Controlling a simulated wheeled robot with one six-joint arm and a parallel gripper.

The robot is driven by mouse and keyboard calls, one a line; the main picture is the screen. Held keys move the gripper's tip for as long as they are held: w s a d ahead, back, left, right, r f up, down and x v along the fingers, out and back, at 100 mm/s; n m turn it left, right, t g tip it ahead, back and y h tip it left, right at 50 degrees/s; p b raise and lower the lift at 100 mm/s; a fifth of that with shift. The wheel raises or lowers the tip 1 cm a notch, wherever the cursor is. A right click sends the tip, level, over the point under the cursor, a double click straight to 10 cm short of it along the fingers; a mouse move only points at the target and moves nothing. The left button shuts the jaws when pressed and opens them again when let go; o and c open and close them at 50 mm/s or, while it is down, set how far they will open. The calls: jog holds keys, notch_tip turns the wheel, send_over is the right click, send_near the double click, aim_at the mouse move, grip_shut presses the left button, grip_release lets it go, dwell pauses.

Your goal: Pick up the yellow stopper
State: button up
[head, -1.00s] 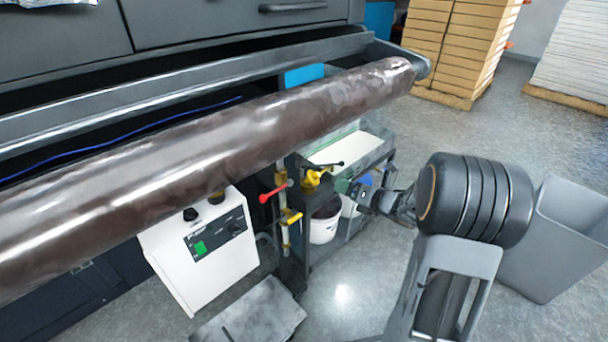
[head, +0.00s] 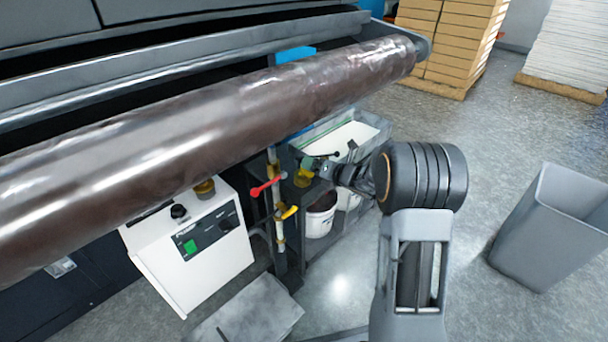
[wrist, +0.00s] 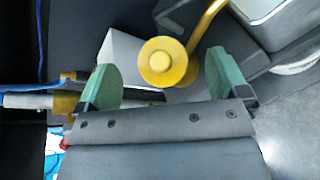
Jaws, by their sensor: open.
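The yellow stopper (wrist: 162,62) shows in the wrist view as a round yellow cap with a knob at its centre. It lies ahead of and between the green pads of my open gripper (wrist: 166,78), with a gap on each side. In the head view the yellow stopper (head: 303,178) sits beside the red-handled valve under the long roll. My gripper (head: 312,163) reaches to it from the right and partly covers it. I cannot tell the exact distance between pads and stopper.
The long brown roll (head: 200,130) spans above and left. A red lever (head: 266,187) and a yellow lever (head: 290,212) stick out close by. A white control box (head: 195,255) stands left, a white bucket (head: 320,218) below. A grey bin (head: 545,235) stands right on open floor.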

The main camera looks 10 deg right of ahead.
jog(key=shift+b+x, duration=0.3)
jog(key=shift+x, duration=1.15)
jog(key=shift+c, duration=0.4)
jog(key=c, duration=1)
